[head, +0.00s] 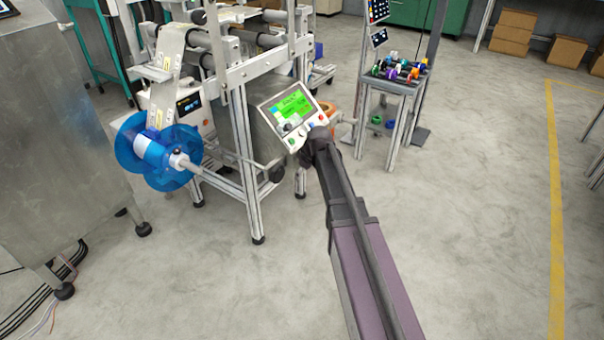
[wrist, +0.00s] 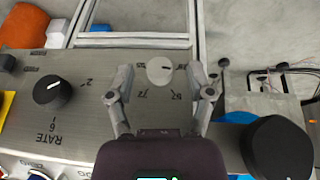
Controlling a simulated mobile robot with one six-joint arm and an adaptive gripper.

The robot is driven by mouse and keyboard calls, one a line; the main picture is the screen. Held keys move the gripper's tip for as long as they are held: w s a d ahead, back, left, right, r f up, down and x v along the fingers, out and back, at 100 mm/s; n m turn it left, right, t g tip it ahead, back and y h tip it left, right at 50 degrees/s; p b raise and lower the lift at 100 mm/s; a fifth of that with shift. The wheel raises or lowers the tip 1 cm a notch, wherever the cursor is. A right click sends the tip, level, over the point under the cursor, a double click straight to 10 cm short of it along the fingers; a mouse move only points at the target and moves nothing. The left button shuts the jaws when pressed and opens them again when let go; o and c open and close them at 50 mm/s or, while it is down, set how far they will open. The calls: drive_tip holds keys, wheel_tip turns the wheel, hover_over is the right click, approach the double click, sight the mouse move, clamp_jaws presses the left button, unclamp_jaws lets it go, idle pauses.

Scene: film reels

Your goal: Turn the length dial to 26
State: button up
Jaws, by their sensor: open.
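In the wrist view a pale round dial (wrist: 160,70) with a short dark mark sits on the grey control panel (wrist: 75,128). My gripper (wrist: 161,78) is open, with one finger on each side of this dial and gaps visible between. Upside-down numbers lie near the dial, too small to read surely; its name label is not visible. A black dial (wrist: 50,88) labelled RATE stands to the left. In the head view my gripper (head: 316,133) is at the lower right of the panel with the green screen (head: 293,106), and my arm hides part of the panel's edge.
A large black round part (wrist: 281,148) stands at the right in the wrist view. In the head view a blue reel (head: 157,150) hangs on the machine's left. A stand with colourful spools (head: 400,72) is behind. Open floor (head: 470,200) lies to the right.

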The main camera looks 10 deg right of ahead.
clamp_jaws()
drive_tip(key=shift+s, duration=0.15)
idle(0.4)
drive_tip(key=t+h+b, duration=0.1)
drive_tip(key=n+t+h+b, duration=0.1)
drive_tip(key=t+h+b, duration=0.2)
drive_tip(key=t, duration=0.1)
drive_tip(key=shift+s+a+f+n+b, duration=0.2)
drive_tip(key=shift+a+f+n+b, duration=0.05)
drive_tip(key=shift+n+b, duration=0.1)
drive_tip(key=shift+h, duration=0.3)
